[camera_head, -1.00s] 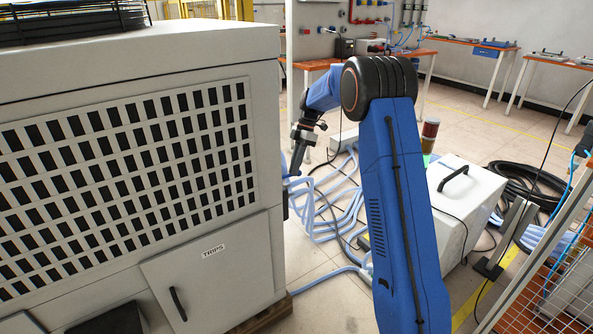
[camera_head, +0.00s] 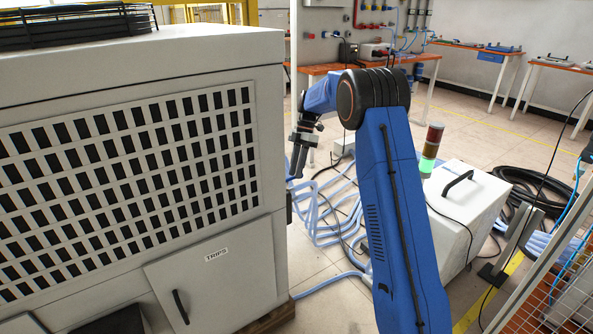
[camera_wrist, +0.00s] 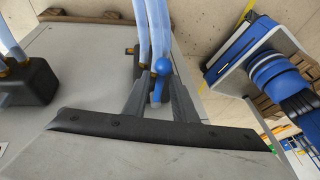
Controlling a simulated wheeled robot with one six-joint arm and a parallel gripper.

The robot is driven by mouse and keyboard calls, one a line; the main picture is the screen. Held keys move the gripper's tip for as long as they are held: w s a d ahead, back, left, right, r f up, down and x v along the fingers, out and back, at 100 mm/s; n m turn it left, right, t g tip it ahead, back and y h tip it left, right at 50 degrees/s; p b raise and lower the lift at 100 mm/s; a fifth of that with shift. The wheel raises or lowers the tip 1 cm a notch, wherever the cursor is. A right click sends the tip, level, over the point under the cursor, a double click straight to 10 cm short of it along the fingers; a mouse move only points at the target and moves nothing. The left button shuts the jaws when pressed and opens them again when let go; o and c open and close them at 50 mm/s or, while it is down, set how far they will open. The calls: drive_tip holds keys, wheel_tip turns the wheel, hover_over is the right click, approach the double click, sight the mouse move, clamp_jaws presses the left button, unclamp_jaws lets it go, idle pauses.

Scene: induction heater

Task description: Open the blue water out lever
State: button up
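In the head view my gripper (camera_head: 297,160) is just right of the cabinet's edge, pointing down. The lever is hidden there.
The grey cabinet (camera_head: 215,290) with a "TRIPS" label fills the left. A dark fitting with hoses (camera_wrist: 25,82) is left of the knob. Hoses (camera_head: 330,215) lie on the floor. A white box (camera_head: 475,210) and a signal tower lit green (camera_head: 427,166) stand to the right.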

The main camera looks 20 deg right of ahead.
idle(0.3)
drive_tip(key=v, duration=1.7)
drive_tip(key=shift+r, duration=0.2)
drive_tip(key=s+a+r+m+t+h, duration=0.1)
drive_tip(key=s+r+m, duration=0.25)
drive_tip(key=s, duration=0.65)
drive_tip(key=s+a+r+m+t, duration=0.2)
drive_tip(key=s+r+m, duration=0.15)
drive_tip(key=s, duration=0.75)
drive_tip(key=s+a+r+m+t+h, duration=0.1)
drive_tip(key=s+r+m, duration=0.3)
drive_tip(key=s, duration=0.6)
drive_tip(key=s+f+m+t, duration=0.1)
drive_tip(key=s+f+m, duration=0.2)
drive_tip(key=s, duration=0.6)
drive_tip(key=s+f+m+t+h, duration=0.1)
drive_tip(key=s+f+m, duration=0.3)
drive_tip(key=s+f, duration=0.4)
drive_tip(key=s+f+m+t, duration=0.2)
drive_tip(key=s+f, duration=0.3)
drive_tip(key=s, duration=0.5)
drive_tip(key=shift+d+f+m+h, duration=0.25)
drive_tip(key=shift+d+m+h, duration=0.05)
drive_tip(key=shift+m, duration=0.4)
